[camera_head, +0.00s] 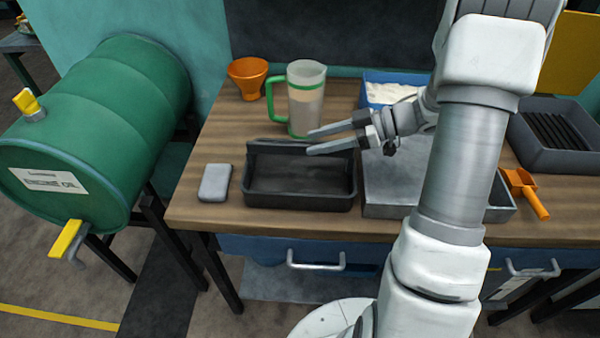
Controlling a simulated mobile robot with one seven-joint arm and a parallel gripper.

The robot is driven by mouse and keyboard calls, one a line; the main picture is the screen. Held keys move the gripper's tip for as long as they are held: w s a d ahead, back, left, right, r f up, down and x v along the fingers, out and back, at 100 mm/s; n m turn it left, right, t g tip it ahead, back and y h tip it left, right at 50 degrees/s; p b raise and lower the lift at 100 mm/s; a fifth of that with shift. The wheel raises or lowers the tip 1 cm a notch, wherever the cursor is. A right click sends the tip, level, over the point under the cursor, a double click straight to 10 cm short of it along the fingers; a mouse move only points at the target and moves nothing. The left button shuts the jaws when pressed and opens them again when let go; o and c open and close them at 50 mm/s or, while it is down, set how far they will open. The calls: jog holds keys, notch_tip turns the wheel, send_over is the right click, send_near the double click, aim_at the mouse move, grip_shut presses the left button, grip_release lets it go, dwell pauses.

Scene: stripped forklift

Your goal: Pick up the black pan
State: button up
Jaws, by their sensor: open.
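A black rectangular pan (300,200) with a raised back wall sits on the wooden workbench, left of the bench's middle. It looks empty. My gripper (311,143) is open and empty. It reaches in from the right, with its fingers pointing left over the pan's back edge. The lower finger overlaps the back wall in the picture, and I cannot tell whether it touches it. My arm hides part of the bench to the right.
A grey block (215,182) lies left of the pan. A green-handled jug (305,98) and orange funnel (248,77) stand behind. A grey metal tray (388,180) is close on the right. A dark ribbed tray (560,152) and orange scoop (528,190) are farther right.

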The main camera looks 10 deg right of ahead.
aim_at(306, 144)
jog(key=x, duration=0.5)
jog(key=shift+s+b, duration=0.15)
jog(key=shift+b, duration=0.2)
jog(key=shift+c, duration=0.3)
grip_shut()
jog(key=shift+r, duration=0.1)
dwell(0.6)
